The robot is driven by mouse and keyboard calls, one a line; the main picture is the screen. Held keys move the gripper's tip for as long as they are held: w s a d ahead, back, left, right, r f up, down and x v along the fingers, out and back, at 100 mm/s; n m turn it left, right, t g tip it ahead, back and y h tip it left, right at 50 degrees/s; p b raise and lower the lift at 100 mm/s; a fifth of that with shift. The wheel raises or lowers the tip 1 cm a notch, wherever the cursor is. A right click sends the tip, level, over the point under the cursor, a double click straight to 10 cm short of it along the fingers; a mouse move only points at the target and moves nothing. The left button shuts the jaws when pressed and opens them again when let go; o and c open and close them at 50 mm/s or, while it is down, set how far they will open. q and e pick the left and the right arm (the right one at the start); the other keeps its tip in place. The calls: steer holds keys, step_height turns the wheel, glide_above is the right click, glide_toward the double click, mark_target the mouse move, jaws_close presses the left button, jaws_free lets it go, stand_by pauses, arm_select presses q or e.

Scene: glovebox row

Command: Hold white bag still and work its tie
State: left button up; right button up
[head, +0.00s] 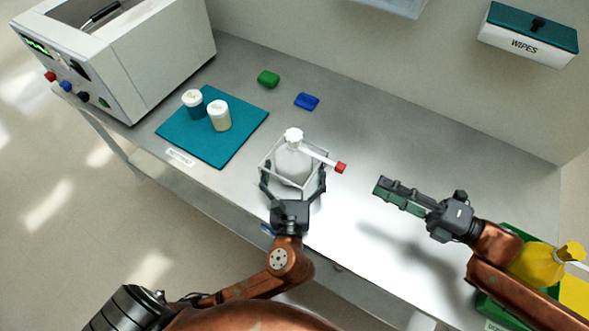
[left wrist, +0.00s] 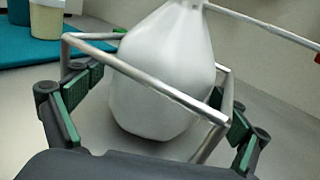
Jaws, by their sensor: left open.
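The white bag (head: 292,165) stands upright inside a thin metal wire frame (head: 262,165) on the bench, with its gathered neck at the top. A white tie strip (head: 320,158) with a red end (head: 341,167) sticks out from the neck to the right. My left gripper (head: 293,182) is open, its fingers on either side of the frame's near part. In the left wrist view, the bag (left wrist: 165,75) fills the middle, with the green finger pads by the frame. My right gripper (head: 392,196) is in the air right of the tie, apart from it; its fingers look close together.
A teal mat (head: 225,150) with two lidded jars is to the left, beside a white instrument (head: 130,60). Green (head: 268,79) and blue (head: 307,101) blocks lie behind. A yellow bag (head: 535,265) sits in a green crate at right. The bench between the tie and back wall is clear.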

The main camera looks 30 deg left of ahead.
arm_select(q)
steer(key=shift+c, duration=0.5)
steer(key=c, duration=1.4)
steer(key=shift+c, duration=0.2)
